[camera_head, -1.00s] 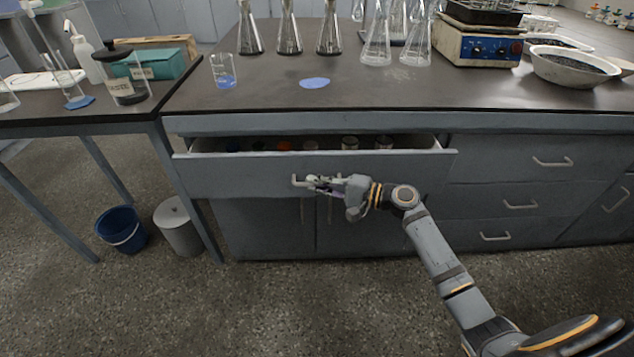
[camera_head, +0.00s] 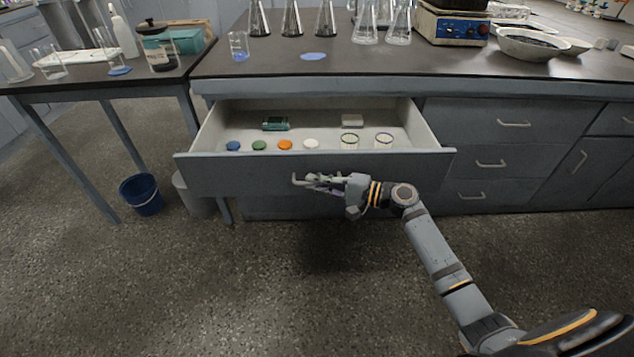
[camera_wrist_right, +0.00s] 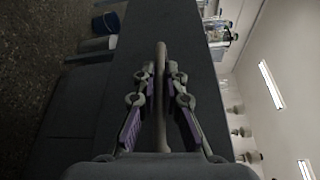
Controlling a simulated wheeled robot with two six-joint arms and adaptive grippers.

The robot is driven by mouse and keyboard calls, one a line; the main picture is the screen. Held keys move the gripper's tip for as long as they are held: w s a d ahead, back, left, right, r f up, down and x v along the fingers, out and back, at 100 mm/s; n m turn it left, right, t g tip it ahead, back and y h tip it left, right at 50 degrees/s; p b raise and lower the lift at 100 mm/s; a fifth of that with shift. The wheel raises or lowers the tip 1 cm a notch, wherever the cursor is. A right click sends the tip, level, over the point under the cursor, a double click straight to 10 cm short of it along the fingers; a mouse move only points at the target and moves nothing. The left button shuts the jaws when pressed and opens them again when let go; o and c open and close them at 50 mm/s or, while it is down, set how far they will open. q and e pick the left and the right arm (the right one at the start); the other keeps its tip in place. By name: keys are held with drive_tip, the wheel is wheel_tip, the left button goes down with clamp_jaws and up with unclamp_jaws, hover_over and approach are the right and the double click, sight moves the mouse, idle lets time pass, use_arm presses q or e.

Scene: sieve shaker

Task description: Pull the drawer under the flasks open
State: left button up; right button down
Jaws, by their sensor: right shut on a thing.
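The drawer (camera_head: 230,174) under the bench top with the flasks (camera_head: 325,19) stands well open in the head view. Its inside shows several coloured caps, two round glass-like jars, a green box and a small white block. My right gripper (camera_head: 318,182) is at the drawer's front, shut on the drawer handle (camera_head: 299,181). In the right wrist view the handle (camera_wrist_right: 161,85) runs between the two fingers, with the dark drawer front (camera_wrist_right: 185,50) behind it. My left gripper is in neither view.
A blue bucket (camera_head: 141,195) and a grey bin stand on the floor at the left, under the side table (camera_head: 100,83). Closed drawers (camera_head: 490,164) are to the right. The floor (camera_head: 260,285) in front is clear.

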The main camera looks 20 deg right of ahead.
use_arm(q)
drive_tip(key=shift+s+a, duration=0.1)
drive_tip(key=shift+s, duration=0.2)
use_arm(e)
drive_tip(key=shift+s+a, duration=0.1)
drive_tip(key=shift+s, duration=0.2)
drive_tip(key=c, duration=1.4)
unclamp_jaws()
drive_tip(key=v, duration=1.2)
